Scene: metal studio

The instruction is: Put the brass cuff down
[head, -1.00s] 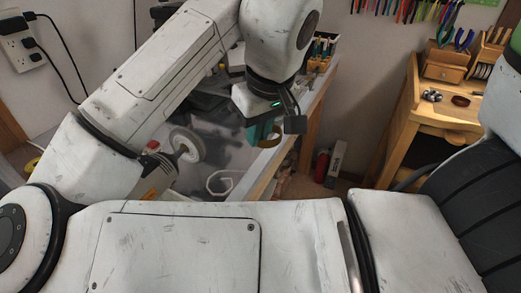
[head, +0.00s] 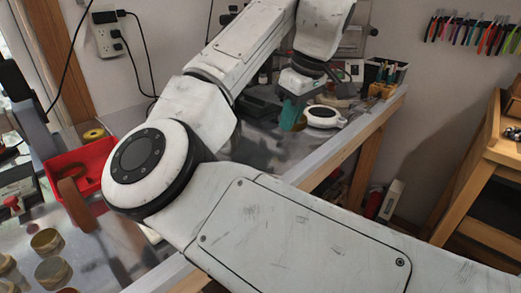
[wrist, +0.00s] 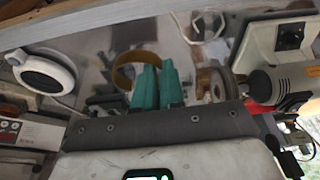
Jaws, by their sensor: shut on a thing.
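My gripper (head: 292,116) has teal fingers and hangs low over the grey metal workbench (head: 252,146), towards its far right part. In the wrist view the fingers (wrist: 158,86) are shut on the brass cuff (wrist: 136,56). The cuff is a thin gold-coloured open band that curves out to the left of the fingers.
A round white device (head: 322,116) stands just right of my gripper. A motor tool with a wheel (wrist: 284,86) shows at right in the wrist view. A red bin (head: 82,168) and several brass discs (head: 46,241) are at left. A wooden bench (head: 482,180) stands right.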

